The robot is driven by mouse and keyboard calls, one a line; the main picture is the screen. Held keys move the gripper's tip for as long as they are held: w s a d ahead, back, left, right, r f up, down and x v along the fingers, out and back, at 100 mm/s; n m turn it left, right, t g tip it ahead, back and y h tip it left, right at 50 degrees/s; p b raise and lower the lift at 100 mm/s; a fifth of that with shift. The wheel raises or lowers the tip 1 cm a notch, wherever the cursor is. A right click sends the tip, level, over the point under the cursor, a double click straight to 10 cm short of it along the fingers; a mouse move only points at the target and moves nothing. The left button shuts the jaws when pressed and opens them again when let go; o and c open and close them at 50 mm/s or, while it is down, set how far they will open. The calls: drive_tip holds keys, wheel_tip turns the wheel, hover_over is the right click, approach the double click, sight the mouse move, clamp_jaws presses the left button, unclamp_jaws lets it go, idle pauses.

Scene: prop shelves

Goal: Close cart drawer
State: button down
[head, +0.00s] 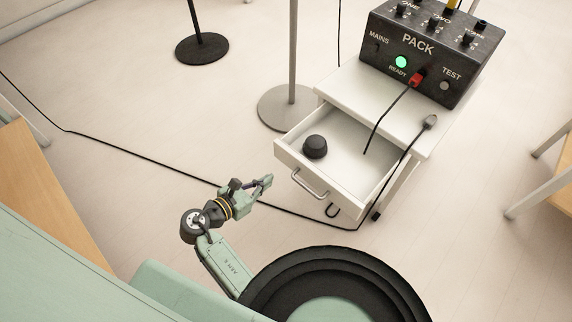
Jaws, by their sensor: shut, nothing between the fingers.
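The white cart (372,95) stands at the upper right, and its drawer (369,202) is pulled out toward me. The drawer has a grey bar handle (309,185) on its front. A black round knob-like object (315,147) sits inside the drawer near its left wall. My gripper (268,181) is shut and empty, to the left of the drawer front and apart from the handle in the picture.
A black box marked PACK (421,50) with a green light stands on the cart top. Black cables run over the cart and across the floor. A grey round stand base (288,108) is close behind the drawer's left side. A black stand base (202,48) is farther left. A wooden-topped table (563,172) is at right.

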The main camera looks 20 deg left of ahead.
sight(294, 160)
drive_tip(key=x, duration=0.6)
drive_tip(key=r+p+x, duration=0.1)
drive_tip(key=x, duration=0.2)
drive_tip(key=shift+w, duration=0.15)
drive_tip(key=shift+w+d+r, duration=0.15)
drive_tip(key=shift+w+d, duration=0.1)
drive_tip(key=shift+w, duration=0.25)
drive_tip(key=w+d, duration=0.2)
drive_tip(key=w, duration=0.5)
drive_tip(key=w+d+p, duration=0.1)
drive_tip(key=w+d, duration=0.2)
drive_tip(key=w, duration=0.3)
drive_tip(key=w+d+p, duration=0.1)
drive_tip(key=w+d, duration=0.1)
drive_tip(key=w, duration=0.5)
drive_tip(key=shift+w+d, duration=0.25)
drive_tip(key=shift+w, duration=0.1)
